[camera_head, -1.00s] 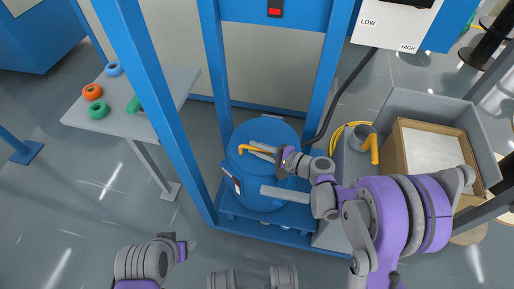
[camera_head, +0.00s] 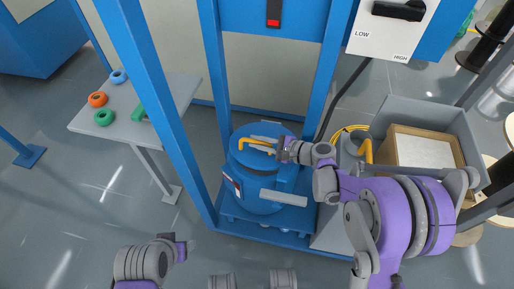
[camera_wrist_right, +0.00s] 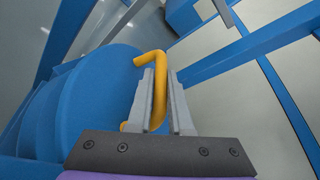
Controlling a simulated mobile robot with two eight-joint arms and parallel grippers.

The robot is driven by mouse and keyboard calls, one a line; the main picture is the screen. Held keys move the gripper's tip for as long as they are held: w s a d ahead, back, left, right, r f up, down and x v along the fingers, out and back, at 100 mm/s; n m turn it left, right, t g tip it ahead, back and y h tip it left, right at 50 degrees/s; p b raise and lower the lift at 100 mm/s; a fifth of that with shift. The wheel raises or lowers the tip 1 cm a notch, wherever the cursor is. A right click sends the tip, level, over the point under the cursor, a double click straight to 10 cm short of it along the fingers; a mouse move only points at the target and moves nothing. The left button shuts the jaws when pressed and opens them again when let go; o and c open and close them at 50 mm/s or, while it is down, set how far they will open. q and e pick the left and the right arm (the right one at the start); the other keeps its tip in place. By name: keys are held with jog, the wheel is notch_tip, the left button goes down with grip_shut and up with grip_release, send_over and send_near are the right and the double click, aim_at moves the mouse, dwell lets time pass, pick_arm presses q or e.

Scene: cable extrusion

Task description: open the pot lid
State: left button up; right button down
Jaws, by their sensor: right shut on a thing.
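The blue pot (camera_head: 258,190) stands upright in a blue frame in the middle of the head view. Its round blue lid (camera_head: 248,162) carries a bent yellow handle (camera_head: 251,142). In the right wrist view the handle (camera_wrist_right: 150,56) stands between the two grey fingers, with the blue lid (camera_wrist_right: 103,90) to the left. My right gripper (camera_head: 274,150) is shut on the handle; it also shows in the wrist view (camera_wrist_right: 159,88). I cannot tell whether the lid is clear of the pot's rim.
Blue posts (camera_head: 160,110) stand left and right of the pot. A grey side table (camera_head: 105,128) with coloured rings is at left. A grey bin (camera_head: 425,103) holding a cardboard box (camera_head: 445,134) is at right. A white LOW/HIGH panel (camera_head: 385,42) with a black switch is above.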

jog(key=w+r, duration=0.1)
jog(key=w+r+m+g+p, duration=0.1)
jog(key=r, duration=0.1)
jog(key=d+r+m, duration=0.1)
jog(key=shift+w+r+p, duration=0.15)
jog(key=shift+w+p, duration=0.25)
pick_arm(q)
jog(key=shift+s+r+p, duration=0.2)
jog(key=shift+r+p, duration=0.2)
jog(key=shift+r, duration=1.45)
pick_arm(e)
jog(key=shift+w+d+r, duration=0.25)
jog(key=shift+w+r, duration=0.55)
jog(key=shift+w, duration=0.15)
jog(key=c, duration=0.8)
grip_release()
jog(key=shift+c, duration=0.2)
jog(key=shift+d, duration=0.1)
pick_arm(q)
jog(key=shift+r+p, duration=0.6)
jog(key=shift+r, duration=0.2)
pick_arm(e)
jog(key=v, duration=1)
jog(key=shift+d+r, duration=0.2)
jog(key=shift+d, duration=0.1)
